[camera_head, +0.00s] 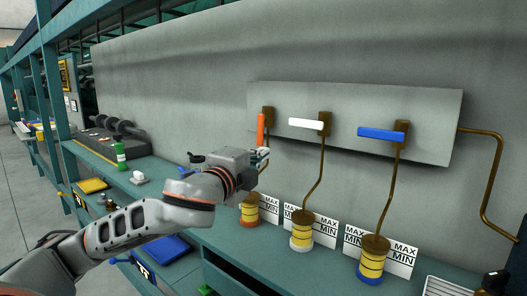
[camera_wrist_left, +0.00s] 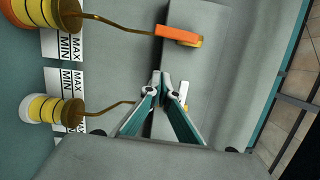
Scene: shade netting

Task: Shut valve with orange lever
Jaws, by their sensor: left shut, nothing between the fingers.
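The orange lever (camera_head: 260,128) is on the left valve of the grey wall panel (camera_head: 430,105). It points up and down in the head view, and its far side shows in the left wrist view (camera_wrist_left: 178,33). My left gripper (camera_head: 264,155) is shut and empty. In the head view its fingertips are just below the orange lever, hiding part of the pipe. In the left wrist view the closed fingertips (camera_wrist_left: 160,78) are apart from the lever, between it and the white lever (camera_wrist_left: 183,94). My right gripper is not in view.
The white lever and blue lever (camera_head: 381,134) lie sideways. Brown pipes run down to yellow spools (camera_head: 302,237) with MAX/MIN cards (camera_head: 327,231) behind them.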

